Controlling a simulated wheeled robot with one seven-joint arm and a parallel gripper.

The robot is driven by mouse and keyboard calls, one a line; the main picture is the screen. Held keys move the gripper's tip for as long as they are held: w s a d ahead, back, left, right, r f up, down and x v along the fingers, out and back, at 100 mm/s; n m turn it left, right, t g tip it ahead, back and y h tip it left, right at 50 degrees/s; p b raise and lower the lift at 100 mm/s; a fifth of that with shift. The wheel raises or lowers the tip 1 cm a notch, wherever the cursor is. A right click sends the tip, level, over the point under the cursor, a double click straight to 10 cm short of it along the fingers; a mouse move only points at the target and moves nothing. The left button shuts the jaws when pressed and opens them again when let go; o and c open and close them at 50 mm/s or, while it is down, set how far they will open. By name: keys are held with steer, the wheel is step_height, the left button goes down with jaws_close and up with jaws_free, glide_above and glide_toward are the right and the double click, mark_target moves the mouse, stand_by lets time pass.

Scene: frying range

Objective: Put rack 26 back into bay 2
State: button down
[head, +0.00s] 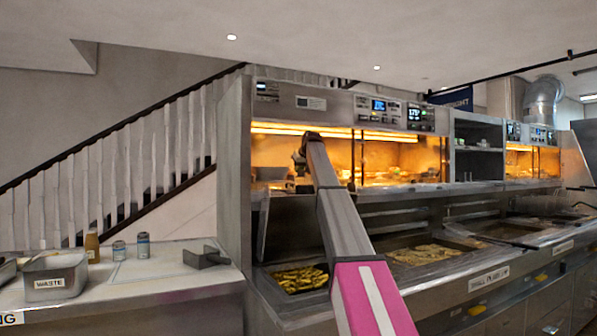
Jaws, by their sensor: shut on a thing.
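My arm reaches up and away over the fryers, and its far joint stands in front of the lit heated cabinet (390,158). My gripper's fingers are hidden behind the arm, so I cannot see what they hold. No rack marked 26 can be made out. No bay number can be read, so I cannot tell which bay is bay 2.
A near pan of golden fried food (297,280) and a wider one (425,254) sit in the steel range. The left counter (150,262) carries a WASTE tub (56,284), small containers (142,245) and a steel scoop (206,258). A dark shelf unit (478,147) stands right of the cabinet.

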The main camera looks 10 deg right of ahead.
steer(key=shift+w+a+f, duration=0.1)
steer(key=shift+w+f, duration=0.2)
steer(key=shift+f, duration=0.6)
steer(key=c, duration=1.2)
jaws_free()
steer(key=shift+r, duration=0.1)
steer(key=shift+r, duration=0.3)
steer(key=v, duration=1.2)
steer(key=shift+r, duration=0.2)
steer(key=shift+s, duration=0.1)
